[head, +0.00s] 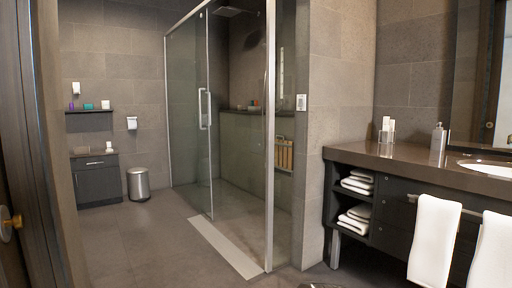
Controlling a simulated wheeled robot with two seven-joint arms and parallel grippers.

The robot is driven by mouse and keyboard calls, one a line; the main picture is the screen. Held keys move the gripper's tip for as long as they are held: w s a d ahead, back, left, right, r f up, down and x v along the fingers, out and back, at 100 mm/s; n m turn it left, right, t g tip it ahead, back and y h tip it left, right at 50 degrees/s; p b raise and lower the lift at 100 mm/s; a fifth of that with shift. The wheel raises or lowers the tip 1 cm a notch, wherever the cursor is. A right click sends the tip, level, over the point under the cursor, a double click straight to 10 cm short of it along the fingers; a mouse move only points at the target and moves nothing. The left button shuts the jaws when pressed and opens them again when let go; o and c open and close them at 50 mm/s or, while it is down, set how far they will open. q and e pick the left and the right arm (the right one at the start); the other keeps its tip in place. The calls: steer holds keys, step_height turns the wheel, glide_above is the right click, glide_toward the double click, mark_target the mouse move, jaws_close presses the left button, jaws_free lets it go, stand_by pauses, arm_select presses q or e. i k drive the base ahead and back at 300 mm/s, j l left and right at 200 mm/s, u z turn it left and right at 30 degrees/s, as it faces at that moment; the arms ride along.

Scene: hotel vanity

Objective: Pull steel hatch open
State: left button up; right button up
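No plain steel hatch can be made out in the head view. The nearest match with metal parts is the glass shower door (188,110), which has a steel frame and a vertical handle (204,108). A dark cabinet (97,184) with a bar handle stands at the far left wall and looks shut. Neither of my grippers is recognisable in the view. A small dark piece (320,285) shows at the bottom edge, too cut off to identify.
A vanity counter (400,158) with towels on its front rail stands at right. A steel bin (138,184) is by the far wall. A wooden door (22,130) with a brass knob (10,222) is close at left. The floor (160,240) between is clear.

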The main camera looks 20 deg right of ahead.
mark_target(256, 139)
steer(key=i+l+z, duration=0.25)
steer(key=i+l, duration=0.3)
steer(key=l, duration=0.15)
steer(key=i+l, duration=0.2)
steer(key=i, duration=0.2)
steer(key=i+l, duration=0.2)
steer(key=i, duration=0.2)
steer(key=i+l, duration=0.2)
steer(key=i, duration=0.2)
steer(key=i+j+u, duration=0.1)
steer(key=i+u, duration=0.2)
steer(key=i, duration=0.55)
steer(key=i+l+u, duration=0.1)
steer(key=i+u, duration=0.2)
steer(key=i, duration=0.6)
steer(key=i+z, duration=0.3)
steer(key=i, duration=0.2)
steer(key=i+j+z, duration=0.1)
steer(key=i+z, duration=0.15)
steer(key=i, duration=0.3)
steer(key=i+j+z, duration=0.3)
steer(key=i, duration=0.2)
steer(key=i+l+z, duration=0.2)
steer(key=i+z, duration=0.25)
steer(key=i+l+z, duration=0.1)
steer(key=i+z, duration=0.2)
steer(key=z, duration=0.2)
steer(key=i+j+z, duration=0.1)
steer(key=i+z, duration=0.35)
steer(key=k, duration=0.1)
